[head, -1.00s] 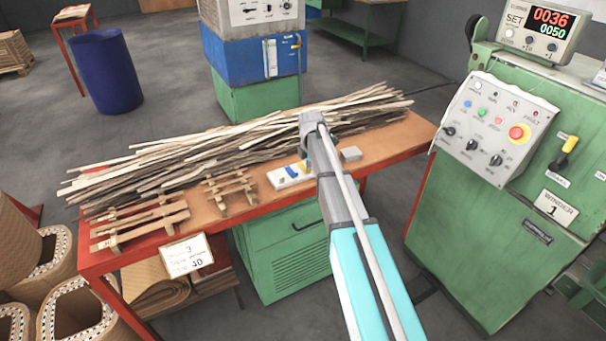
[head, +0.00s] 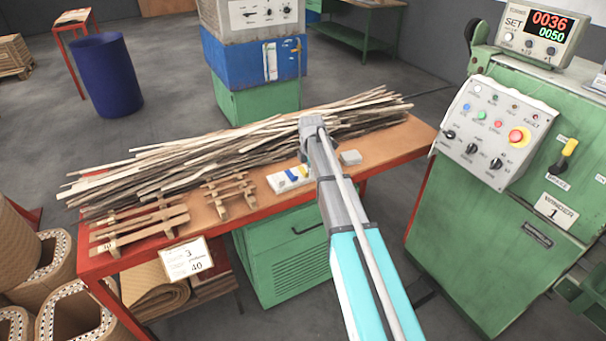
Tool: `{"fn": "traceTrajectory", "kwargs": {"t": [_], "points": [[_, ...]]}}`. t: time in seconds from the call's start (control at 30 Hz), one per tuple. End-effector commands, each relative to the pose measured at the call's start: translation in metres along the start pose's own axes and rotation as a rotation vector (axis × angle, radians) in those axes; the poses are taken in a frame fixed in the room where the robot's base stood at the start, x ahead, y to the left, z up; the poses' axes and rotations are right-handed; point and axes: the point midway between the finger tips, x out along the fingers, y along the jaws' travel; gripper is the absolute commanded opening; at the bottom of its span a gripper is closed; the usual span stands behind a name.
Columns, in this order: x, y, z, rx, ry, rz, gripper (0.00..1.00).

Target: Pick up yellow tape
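A small white block with a blue part and a yellow part (head: 291,177) lies on the red-framed table, just left of my arm. The yellow part is tiny and partly behind my arm, and I cannot tell for sure that it is the tape. My gripper (head: 308,150) is at the arm's far end, over the table by the sticks. Its fingers are hidden behind the arm, so its opening does not show.
A long pile of wooden sticks (head: 230,150) covers the back of the table (head: 384,149). Small wooden racks (head: 138,222) stand at its left. A grey block (head: 350,157) lies right of my arm. A green control machine (head: 490,220) stands at the right.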

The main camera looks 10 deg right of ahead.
Motion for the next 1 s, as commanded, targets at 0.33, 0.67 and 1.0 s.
{"fn": "traceTrajectory", "kwargs": {"t": [0.33, 0.67, 1.0], "points": [[-0.001, 0.000, 0.000, 0.000, 0.000, 0.000, 0.00], [-0.012, 0.000, 0.000, -0.001, 0.000, 0.000, 0.00], [-0.043, -0.006, -0.005, -0.001, 0.000, 0.000, 0.00]]}}
